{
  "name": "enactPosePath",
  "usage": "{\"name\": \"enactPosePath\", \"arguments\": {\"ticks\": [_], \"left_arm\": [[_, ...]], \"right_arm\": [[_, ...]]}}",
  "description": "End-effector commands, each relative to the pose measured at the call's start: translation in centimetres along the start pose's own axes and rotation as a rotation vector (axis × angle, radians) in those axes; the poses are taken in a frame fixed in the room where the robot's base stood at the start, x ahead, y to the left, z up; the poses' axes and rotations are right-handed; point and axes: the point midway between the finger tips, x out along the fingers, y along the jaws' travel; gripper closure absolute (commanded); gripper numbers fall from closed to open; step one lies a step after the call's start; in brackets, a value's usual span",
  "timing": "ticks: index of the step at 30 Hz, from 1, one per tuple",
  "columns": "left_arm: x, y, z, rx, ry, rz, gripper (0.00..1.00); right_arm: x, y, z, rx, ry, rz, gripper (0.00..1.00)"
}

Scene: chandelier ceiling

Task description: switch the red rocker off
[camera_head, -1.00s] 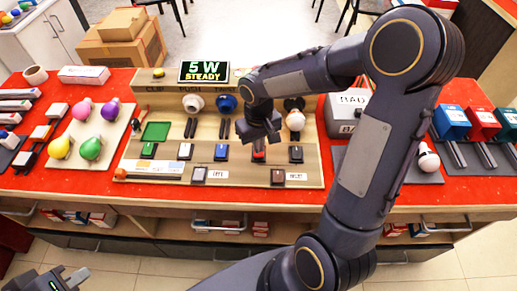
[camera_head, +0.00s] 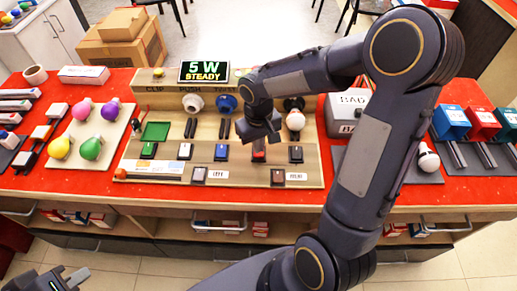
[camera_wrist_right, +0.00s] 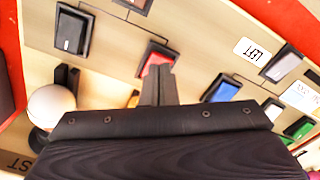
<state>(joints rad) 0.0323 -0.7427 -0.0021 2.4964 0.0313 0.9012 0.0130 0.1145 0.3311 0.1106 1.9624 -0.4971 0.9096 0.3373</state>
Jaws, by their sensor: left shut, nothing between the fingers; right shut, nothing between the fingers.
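The red rocker (camera_head: 259,154) sits in a dark frame in the row of switches on the wooden board (camera_head: 228,174). My right gripper (camera_head: 259,138) is shut and empty, right at the rocker's far side in the head view. In the right wrist view the closed fingertips (camera_wrist_right: 158,70) overlap the red rocker (camera_wrist_right: 160,57) and hide part of it. Whether they touch it I cannot tell. The display (camera_head: 204,71) reads "5 W STEADY". My left gripper (camera_head: 68,280) is shut and empty at the bottom left, away from the board.
A blue rocker (camera_head: 221,152) and a black rocker (camera_head: 295,154) flank the red one. A white bulb (camera_head: 296,121) stands in a socket behind them, beside my right arm. Colored bulbs lie on a tray (camera_head: 116,117) at left. A grey box (camera_head: 339,126) stands at right.

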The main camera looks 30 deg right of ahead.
Motion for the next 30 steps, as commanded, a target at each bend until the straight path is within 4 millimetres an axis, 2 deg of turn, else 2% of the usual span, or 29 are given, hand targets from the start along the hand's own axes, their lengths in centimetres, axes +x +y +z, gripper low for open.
{"name": "enactPosePath", "arguments": {"ticks": [30], "left_arm": [[0.9,-0.4,0.5,0.000,0.000,0.000,1.00]], "right_arm": [[1.3,0.0,0.0,0.000,0.000,0.000,1.00]]}}
